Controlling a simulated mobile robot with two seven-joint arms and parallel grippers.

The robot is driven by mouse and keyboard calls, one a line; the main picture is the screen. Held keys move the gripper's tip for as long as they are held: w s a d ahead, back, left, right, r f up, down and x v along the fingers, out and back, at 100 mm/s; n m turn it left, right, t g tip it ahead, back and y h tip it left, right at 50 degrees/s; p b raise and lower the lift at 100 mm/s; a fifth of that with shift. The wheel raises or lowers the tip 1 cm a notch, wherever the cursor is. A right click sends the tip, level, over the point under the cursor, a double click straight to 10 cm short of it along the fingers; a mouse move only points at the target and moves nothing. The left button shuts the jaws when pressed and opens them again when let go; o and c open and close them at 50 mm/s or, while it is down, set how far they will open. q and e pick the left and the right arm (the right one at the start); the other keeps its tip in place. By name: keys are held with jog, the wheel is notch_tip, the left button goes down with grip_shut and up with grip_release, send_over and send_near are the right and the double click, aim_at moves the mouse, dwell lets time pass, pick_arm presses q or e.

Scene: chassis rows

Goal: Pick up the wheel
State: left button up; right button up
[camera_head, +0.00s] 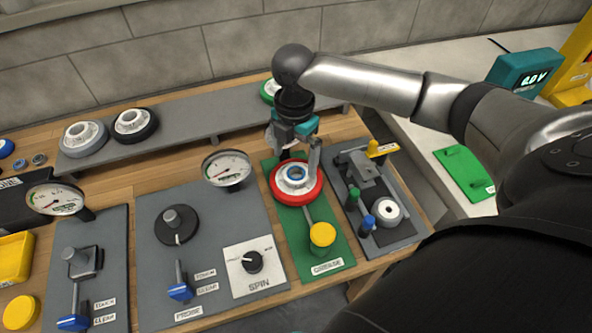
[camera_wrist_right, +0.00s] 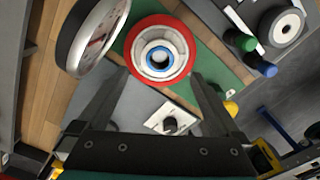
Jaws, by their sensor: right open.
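A wheel (camera_head: 296,183) with a red rim, a pale hub and a blue ring at its centre lies flat on the green GREASE board (camera_head: 331,239). In the right wrist view the wheel (camera_wrist_right: 160,52) shows just beyond my fingertips. My right gripper (camera_head: 303,150) comes down from above over the wheel's far side. I cannot tell whether a finger touches the rim. Other wheels, one grey (camera_head: 86,138) and one black (camera_head: 135,125), sit on the grey shelf. A green-rimmed one (camera_head: 269,89) is partly hidden behind my arm.
A yellow knob (camera_head: 322,235) stands just in front of the wheel. A round gauge (camera_head: 228,168) stands close at its left. A dark fixture board (camera_head: 375,195) with handles is at its right. The SPIN panel (camera_head: 255,265) lies front left.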

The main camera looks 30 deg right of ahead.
aim_at(296, 178)
jog(key=shift+w+d+f+b, duration=0.1)
jog(key=shift+f+b, duration=0.25)
jog(key=shift+f, duration=1.05)
jog(key=shift+d+f+b, duration=0.1)
jog(key=shift+f+b, duration=0.25)
jog(key=shift+f, duration=1)
jog(key=shift+c, duration=0.2)
jog(key=shift+r, duration=0.15)
grip_shut()
